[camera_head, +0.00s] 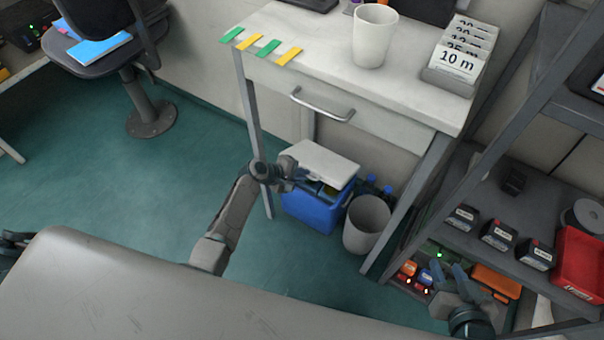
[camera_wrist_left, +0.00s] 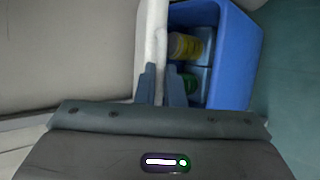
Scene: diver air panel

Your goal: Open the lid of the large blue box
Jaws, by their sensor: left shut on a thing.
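The large blue box (camera_head: 308,211) stands on the floor under the desk, and its white lid (camera_head: 322,162) is raised at an angle, leaving a gap above the box. In the left wrist view the open blue box (camera_wrist_left: 236,55) shows a yellow-topped item (camera_wrist_left: 184,46) and a green one (camera_wrist_left: 189,82) inside. My left gripper (camera_head: 303,177) is at the lid's edge, and in the wrist view its fingers (camera_wrist_left: 162,88) are shut on the white lid (camera_wrist_left: 150,35). My right gripper (camera_head: 450,270) is apart from the box, its fingers spread and empty, in front of the shelf.
A grey bin (camera_head: 367,224) stands close to the box's right side, with blue bottles (camera_head: 370,186) behind it. The desk (camera_head: 330,72) overhangs the box, with a drawer handle (camera_head: 322,104) and legs. A shelf rack (camera_head: 490,205) is on the right. Floor (camera_head: 130,200) to the left is clear.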

